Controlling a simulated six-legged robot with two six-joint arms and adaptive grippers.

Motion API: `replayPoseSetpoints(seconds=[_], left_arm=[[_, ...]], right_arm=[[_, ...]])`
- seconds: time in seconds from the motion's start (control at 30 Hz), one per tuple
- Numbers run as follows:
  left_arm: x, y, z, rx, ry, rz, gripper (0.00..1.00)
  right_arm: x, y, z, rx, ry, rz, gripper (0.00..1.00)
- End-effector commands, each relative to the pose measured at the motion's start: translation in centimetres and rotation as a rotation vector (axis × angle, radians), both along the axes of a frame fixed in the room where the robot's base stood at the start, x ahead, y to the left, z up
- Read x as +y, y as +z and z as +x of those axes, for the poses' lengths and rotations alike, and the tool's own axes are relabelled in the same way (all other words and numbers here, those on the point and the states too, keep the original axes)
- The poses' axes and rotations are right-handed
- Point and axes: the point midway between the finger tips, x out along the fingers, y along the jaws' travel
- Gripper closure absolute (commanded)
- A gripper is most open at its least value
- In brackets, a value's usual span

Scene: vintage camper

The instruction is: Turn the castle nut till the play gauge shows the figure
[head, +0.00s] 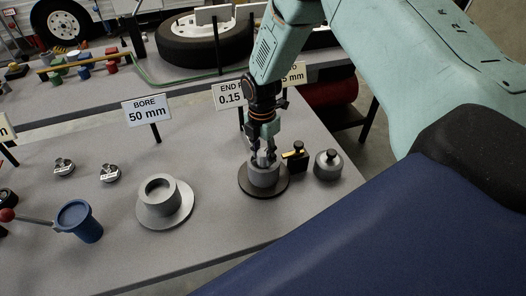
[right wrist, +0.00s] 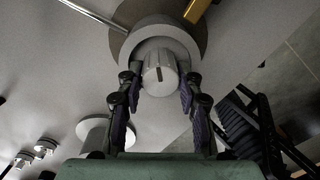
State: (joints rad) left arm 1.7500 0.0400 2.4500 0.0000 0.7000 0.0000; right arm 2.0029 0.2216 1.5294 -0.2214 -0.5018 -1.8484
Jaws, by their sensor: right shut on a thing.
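My right gripper (head: 263,145) points down over a grey round hub (head: 265,177) on a dark disc (head: 244,187). In the right wrist view the fingers of my right gripper (right wrist: 157,84) are shut on the castle nut (right wrist: 160,74), a light grey ribbed piece with a dark mark on its face. The nut sits at the grey hub (right wrist: 139,51); in the head view the fingers mostly hide it. A sign reading "END P… 0.15" (head: 229,97) stands behind, partly covered by my arm. A small black and yellow device (head: 296,157) stands right of the hub; no reading is legible. My left gripper is not in view.
A grey flanged bore piece (head: 164,204) stands left of the hub, and a grey knobbed weight (head: 328,164) to the right. A blue cup (head: 77,219), two small metal pieces and a "BORE 50 mm" sign (head: 146,110) are further left. The front middle of the table is clear.

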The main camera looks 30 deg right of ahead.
Motion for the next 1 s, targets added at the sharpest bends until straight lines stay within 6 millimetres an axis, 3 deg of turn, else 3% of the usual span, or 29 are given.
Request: replayPoseSetpoints(seconds=[1.0], left_arm=[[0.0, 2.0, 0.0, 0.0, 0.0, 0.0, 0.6]], right_arm=[[-0.2, 0.2, 0.1, -0.004, -0.965, -0.001, 0.96]])
